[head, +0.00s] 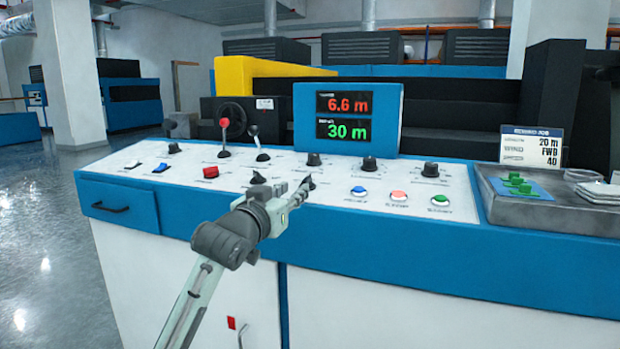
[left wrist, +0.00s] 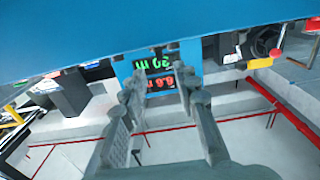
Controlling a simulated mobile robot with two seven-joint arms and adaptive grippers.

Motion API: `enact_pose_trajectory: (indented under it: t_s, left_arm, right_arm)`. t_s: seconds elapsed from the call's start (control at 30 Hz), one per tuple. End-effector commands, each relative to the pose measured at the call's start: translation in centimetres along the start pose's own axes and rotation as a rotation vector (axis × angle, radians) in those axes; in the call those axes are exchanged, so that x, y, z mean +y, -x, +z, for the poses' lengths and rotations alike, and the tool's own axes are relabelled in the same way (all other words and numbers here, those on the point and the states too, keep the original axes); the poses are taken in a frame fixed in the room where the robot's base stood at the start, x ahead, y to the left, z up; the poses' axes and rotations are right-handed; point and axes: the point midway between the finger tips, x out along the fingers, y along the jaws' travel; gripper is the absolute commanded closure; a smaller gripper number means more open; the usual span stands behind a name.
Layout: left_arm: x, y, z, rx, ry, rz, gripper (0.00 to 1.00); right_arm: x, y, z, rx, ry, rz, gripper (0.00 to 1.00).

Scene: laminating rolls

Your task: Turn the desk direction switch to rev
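The white control desk top (head: 130,172) carries several black knobs and switches. Their small labels are too blurred to read, so I cannot tell which is the direction switch. My left gripper (head: 306,186) reaches over the front of the desk, close to a small black control that its fingers largely cover; contact cannot be made out. Another black knob (head: 258,177) lies just left of it. In the left wrist view my gripper fingers (left wrist: 163,76) are apart, with the display seen between them and nothing visibly held. My right gripper is in neither view.
The display (head: 347,118) reads 6.6 m and 30 m. Red-knobbed (head: 224,124) and black-knobbed (head: 254,131) levers stand at the back left. Blue, red and green buttons (head: 398,196) lie right of my gripper. A job card (head: 531,146) stands over a grey tray (head: 540,212).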

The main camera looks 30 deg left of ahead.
Motion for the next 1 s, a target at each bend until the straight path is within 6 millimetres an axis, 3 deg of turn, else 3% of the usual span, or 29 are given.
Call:
enact_pose_trajectory:
  t_s: [0.23, 0.5, 0.87, 1.0]
  left_arm:
    - [0.0, -3.6, -0.1, 0.0, 0.0, 0.0, 0.7]
    - [0.0, -6.9, -0.1, 0.0, -0.001, 0.0, 0.7]
    - [0.0, -7.5, 0.0, 0.0, -0.002, 0.0, 0.71]
    - [0.0, -7.5, 0.0, 0.0, -0.001, 0.0, 0.88]
  right_arm:
    - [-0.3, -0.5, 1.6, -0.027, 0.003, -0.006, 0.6]
    - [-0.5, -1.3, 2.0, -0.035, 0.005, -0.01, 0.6]
    - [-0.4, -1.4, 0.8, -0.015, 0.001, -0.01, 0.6]
    - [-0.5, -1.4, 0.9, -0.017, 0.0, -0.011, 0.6]
